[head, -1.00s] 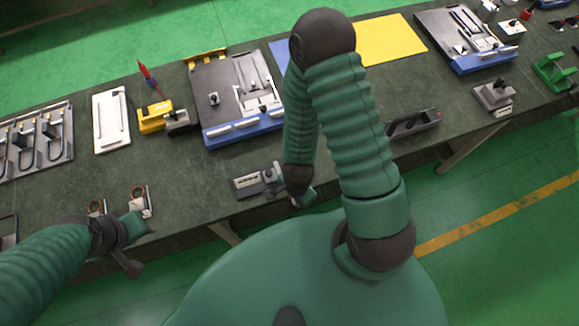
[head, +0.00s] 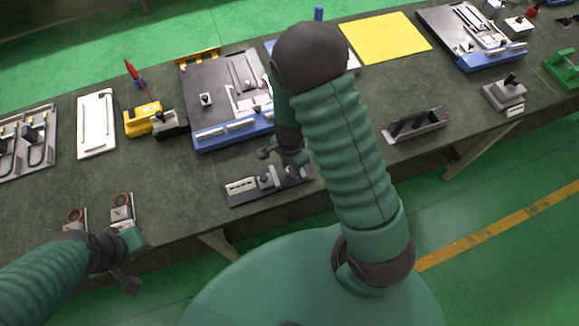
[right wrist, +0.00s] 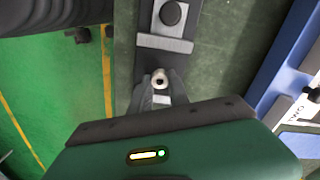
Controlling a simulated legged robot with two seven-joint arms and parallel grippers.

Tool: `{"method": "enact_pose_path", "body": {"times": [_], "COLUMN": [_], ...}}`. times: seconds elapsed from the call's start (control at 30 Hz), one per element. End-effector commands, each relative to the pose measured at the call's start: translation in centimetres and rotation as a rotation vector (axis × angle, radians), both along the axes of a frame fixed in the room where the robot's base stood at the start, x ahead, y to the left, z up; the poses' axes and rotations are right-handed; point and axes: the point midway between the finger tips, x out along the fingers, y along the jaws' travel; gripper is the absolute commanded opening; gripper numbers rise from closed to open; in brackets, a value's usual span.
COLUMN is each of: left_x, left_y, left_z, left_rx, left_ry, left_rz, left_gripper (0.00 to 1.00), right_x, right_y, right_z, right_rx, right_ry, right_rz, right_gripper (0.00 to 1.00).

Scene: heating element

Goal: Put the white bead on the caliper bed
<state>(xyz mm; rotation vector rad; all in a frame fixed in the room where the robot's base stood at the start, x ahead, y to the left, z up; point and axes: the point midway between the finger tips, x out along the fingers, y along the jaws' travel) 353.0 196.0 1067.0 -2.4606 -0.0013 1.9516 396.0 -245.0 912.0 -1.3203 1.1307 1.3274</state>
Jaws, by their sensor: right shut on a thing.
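The white bead (right wrist: 160,79) shows in the right wrist view as a small pale ring between my right gripper's fingertips (right wrist: 160,88). In the head view my right gripper (head: 298,164) is over the right part of the caliper bed, and the bead is hidden there. The caliper bed (head: 240,197) is a dark bar with a pale labelled block and a grey slider with a black knob. It also shows in the right wrist view (right wrist: 150,15), just beyond the bead. I cannot tell whether the bead touches it. My left gripper (head: 133,240) is at the table's front left; its fingers are unclear.
Copper-ringed holders (head: 121,211) stand by my left gripper. A blue-edged fixture plate (head: 215,125) lies behind the caliper bed. A dark bracket (head: 415,124) stands to the right, with a yellow sheet (head: 385,38) behind. Bare table (head: 360,105) lies between.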

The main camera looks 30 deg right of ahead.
Motion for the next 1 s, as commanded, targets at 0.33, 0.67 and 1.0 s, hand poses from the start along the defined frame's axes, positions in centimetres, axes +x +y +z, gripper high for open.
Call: {"method": "enact_pose_path", "body": {"times": [0.33,0.67,1.0], "left_x": [0.0,0.0,0.0], "left_y": [0.0,0.0,0.0], "left_z": [0.1,0.1,0.3], "left_rx": [0.000,0.000,0.000], "left_ry": [0.000,0.000,0.000], "left_rz": [0.000,0.000,0.000], "left_gripper": [0.36,0.36,0.36], "right_x": [0.0,0.0,0.2], "right_y": [0.1,0.1,0.1], "right_z": [-1.5,-1.5,3.1], "right_rx": [0.000,0.000,-0.001], "right_ry": [-0.001,-0.001,-0.008], "right_rz": [0.001,0.000,0.002], "right_gripper": [0.28,0.43,0.43]}}
